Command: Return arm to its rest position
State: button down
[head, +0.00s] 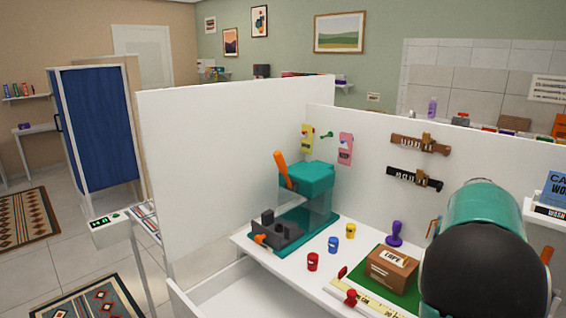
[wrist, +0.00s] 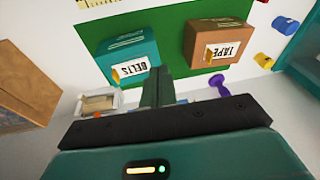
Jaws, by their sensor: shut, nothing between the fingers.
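My gripper (wrist: 157,75) shows in the wrist view with its dark green fingers together and nothing between them. It points toward the green mat (wrist: 172,68) on the white worktop, near the gap between a teal box (wrist: 127,50) labelled BELTS and a brown box (wrist: 221,43) labelled TAPE. I cannot tell its exact height above the mat. In the head view my teal and black arm fills the lower right and hides part of the worktop; the gripper itself is not visible there.
In the head view the TAPE box (head: 391,268), a purple stamp (head: 394,233) and small red (head: 313,262), blue (head: 333,245) and yellow (head: 351,231) containers stand on the worktop. A teal machine (head: 306,205) stands behind. White panels (head: 235,170) enclose the worktop.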

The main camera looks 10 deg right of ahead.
jog(key=s+a+r+n+t, duration=0.15)
jog(key=s+a, duration=0.35)
jog(key=a, duration=0.5)
jog(key=s+a+r+n+y, duration=0.1)
jog(key=s+a+r+n, duration=0.3)
jog(key=a, duration=0.6)
jog(key=s+a+r+n+t, duration=0.1)
jog(key=s+a, duration=0.4)
jog(key=a, duration=0.4)
jog(key=s+a+f+n, duration=0.2)
jog(key=s+a+f, duration=0.1)
jog(key=s+a, duration=0.3)
jog(key=shift+s+n+t, duration=0.35)
jog(key=shift+s, duration=0.6)
jog(key=shift+a+f, duration=0.1)
